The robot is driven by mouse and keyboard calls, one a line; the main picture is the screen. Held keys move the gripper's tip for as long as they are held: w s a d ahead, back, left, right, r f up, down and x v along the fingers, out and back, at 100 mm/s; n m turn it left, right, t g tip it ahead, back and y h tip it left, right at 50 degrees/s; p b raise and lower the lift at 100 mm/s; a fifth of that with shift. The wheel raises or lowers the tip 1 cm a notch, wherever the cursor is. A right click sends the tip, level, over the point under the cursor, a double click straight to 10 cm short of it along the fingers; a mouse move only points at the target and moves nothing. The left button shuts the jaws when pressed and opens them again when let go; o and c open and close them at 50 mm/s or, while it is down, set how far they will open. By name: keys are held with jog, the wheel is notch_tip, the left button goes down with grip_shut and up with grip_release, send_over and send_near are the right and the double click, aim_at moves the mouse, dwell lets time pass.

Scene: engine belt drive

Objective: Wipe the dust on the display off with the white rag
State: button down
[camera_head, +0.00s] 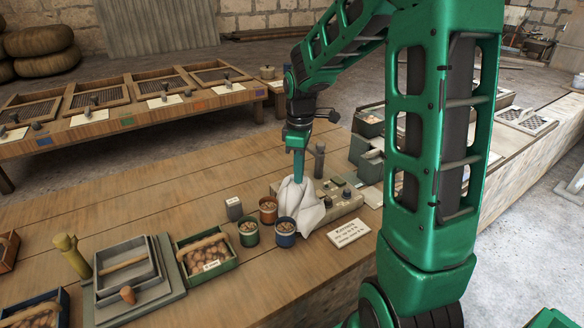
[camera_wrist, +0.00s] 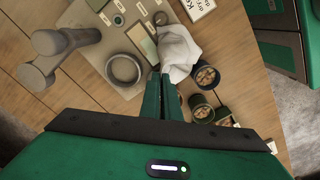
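The white rag (camera_head: 299,207) hangs bunched from my gripper (camera_head: 297,180) over the left end of a grey-beige control panel (camera_head: 343,203). In the wrist view the rag (camera_wrist: 178,48) is at the tips of my gripper (camera_wrist: 162,80), whose two green fingers are close together on it. A greenish rectangular display (camera_wrist: 141,40) lies on the panel just left of the rag, which may cover part of its edge. I cannot make out dust on it. In the head view the rag and gripper hide the display. I cannot tell whether the rag touches the panel.
Several small pots stand close by, including a blue one (camera_head: 285,233) and a rust-red one (camera_head: 268,210). A grey upright post (camera_head: 319,160) and a ring (camera_wrist: 125,69) are on the panel. A lettered card (camera_head: 349,233) lies in front. The bench's left middle is clear.

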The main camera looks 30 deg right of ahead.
aim_at(311, 198)
jog(key=shift+f, duration=3.1)
jog(key=c, duration=2.4)
grip_release()
jog(key=shift+c, duration=0.2)
jog(key=o, duration=1.5)
jog(key=shift+c, duration=0.2)
